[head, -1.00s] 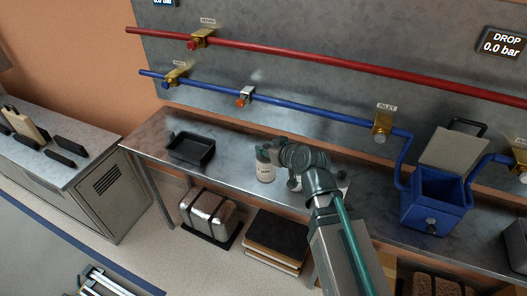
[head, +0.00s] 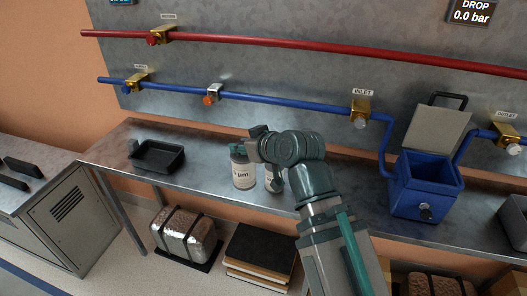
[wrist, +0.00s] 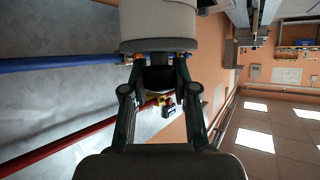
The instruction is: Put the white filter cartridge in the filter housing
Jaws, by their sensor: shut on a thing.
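My gripper (wrist: 159,65) is shut on the dark knob of a wide pale cylinder with a grey end band, the white filter cartridge (wrist: 158,18). In the head view my wrist and arm hide the fingers and most of what they hold. A white canister marked with a µm label (head: 243,174) stands on the bench left of my wrist, with a second pale one (head: 270,172) partly hidden beside it. The blue filter housing (head: 427,190) is at the right, its grey lid (head: 437,130) raised and its box open at the top.
A black tray (head: 158,157) sits at the bench's left. Blue pipes (head: 290,104) run along the wall to the housing, with the brass inlet valve (head: 360,112) above left of it and the outlet valve (head: 508,136) at right. The bench (head: 360,190) between my arm and the housing looks clear.

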